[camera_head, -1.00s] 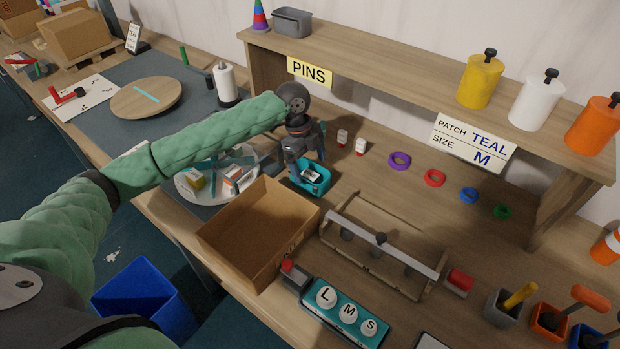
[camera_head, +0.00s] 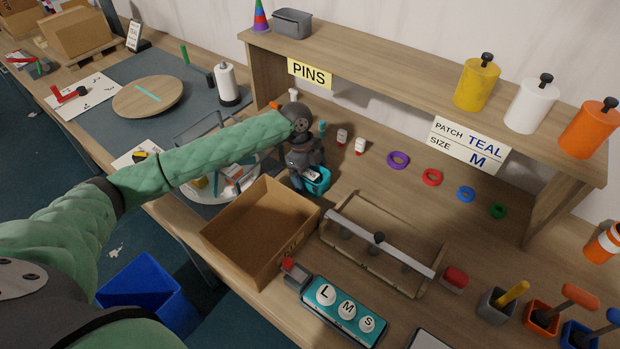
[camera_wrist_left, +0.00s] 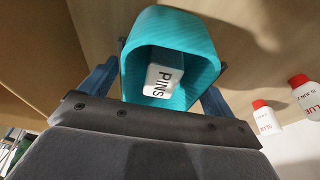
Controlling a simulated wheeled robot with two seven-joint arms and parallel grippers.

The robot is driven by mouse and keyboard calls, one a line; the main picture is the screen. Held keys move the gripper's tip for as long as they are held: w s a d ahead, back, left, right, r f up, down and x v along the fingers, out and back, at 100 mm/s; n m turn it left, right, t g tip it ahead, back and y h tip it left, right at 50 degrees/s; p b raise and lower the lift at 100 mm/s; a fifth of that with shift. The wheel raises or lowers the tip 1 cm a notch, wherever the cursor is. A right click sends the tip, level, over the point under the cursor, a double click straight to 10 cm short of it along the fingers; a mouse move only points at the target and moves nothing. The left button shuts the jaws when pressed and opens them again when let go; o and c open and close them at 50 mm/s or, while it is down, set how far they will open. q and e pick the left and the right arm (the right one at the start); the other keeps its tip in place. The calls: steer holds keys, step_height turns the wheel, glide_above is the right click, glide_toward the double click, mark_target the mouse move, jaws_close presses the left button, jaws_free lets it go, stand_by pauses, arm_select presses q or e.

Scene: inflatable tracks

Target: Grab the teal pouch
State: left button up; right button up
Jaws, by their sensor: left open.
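The teal pouch (camera_head: 319,184) stands upright on the wooden bench, just behind the cardboard box. It is open at the top, and a white box marked PINS (camera_head: 312,175) sits inside it. My left gripper (camera_head: 302,178) is down at the pouch and covers its left part in the head view. In the left wrist view, the open jaws (camera_wrist_left: 168,72) have one finger on each side of the teal pouch (camera_wrist_left: 195,50). The PINS box (camera_wrist_left: 163,78) lies between its walls. I cannot tell whether either finger touches the pouch. My right gripper is not in view.
The empty cardboard box (camera_head: 232,243) stands close in front of the pouch. A wooden tool caddy (camera_head: 385,250) lies to the right. A round turntable (camera_head: 197,195) with several items is at left.

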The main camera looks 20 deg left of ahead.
arm_select(q)
steer(key=shift+f, duration=0.2)
stand_by(0.4)
steer(key=c, duration=1.1)
